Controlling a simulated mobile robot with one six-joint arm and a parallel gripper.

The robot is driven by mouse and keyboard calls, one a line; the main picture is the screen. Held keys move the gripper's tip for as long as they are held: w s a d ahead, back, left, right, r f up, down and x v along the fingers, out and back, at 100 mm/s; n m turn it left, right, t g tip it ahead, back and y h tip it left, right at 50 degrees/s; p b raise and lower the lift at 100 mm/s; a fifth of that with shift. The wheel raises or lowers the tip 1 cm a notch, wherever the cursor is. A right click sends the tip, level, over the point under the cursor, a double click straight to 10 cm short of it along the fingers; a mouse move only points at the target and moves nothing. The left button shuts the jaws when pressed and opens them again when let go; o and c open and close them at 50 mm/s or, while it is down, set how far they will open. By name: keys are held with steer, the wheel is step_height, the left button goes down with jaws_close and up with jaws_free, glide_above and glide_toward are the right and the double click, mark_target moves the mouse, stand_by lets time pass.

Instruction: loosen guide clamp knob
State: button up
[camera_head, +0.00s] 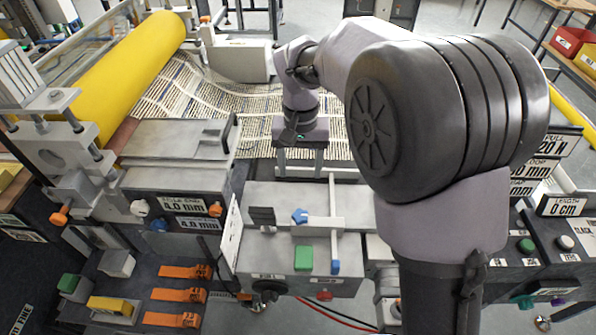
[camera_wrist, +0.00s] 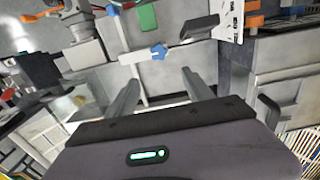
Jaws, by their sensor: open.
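A blue lobed knob (camera_head: 299,215), which looks like the guide clamp knob, sits on the grey guide block beside a pale upright bar (camera_head: 333,222). In the wrist view the blue knob (camera_wrist: 158,52) lies just beyond the fingertips, nearly centred between them. My gripper (camera_head: 300,174) points down behind and above the block, with its two fingers apart. In the wrist view my gripper (camera_wrist: 160,77) is open and empty, and no contact with the knob shows. The knob's underside is hidden.
A yellow roller (camera_head: 130,80) and striped mesh (camera_head: 215,100) lie behind. My arm hides part of the right side.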

steer(key=b, duration=0.2)
glide_above(301, 215)
step_height(301, 215, down, 5)
step_height(301, 215, down, 12)
steer(key=b, duration=0.3)
steer(key=shift+r+b, duration=0.2)
steer(key=shift+b, duration=0.15)
jaws_close()
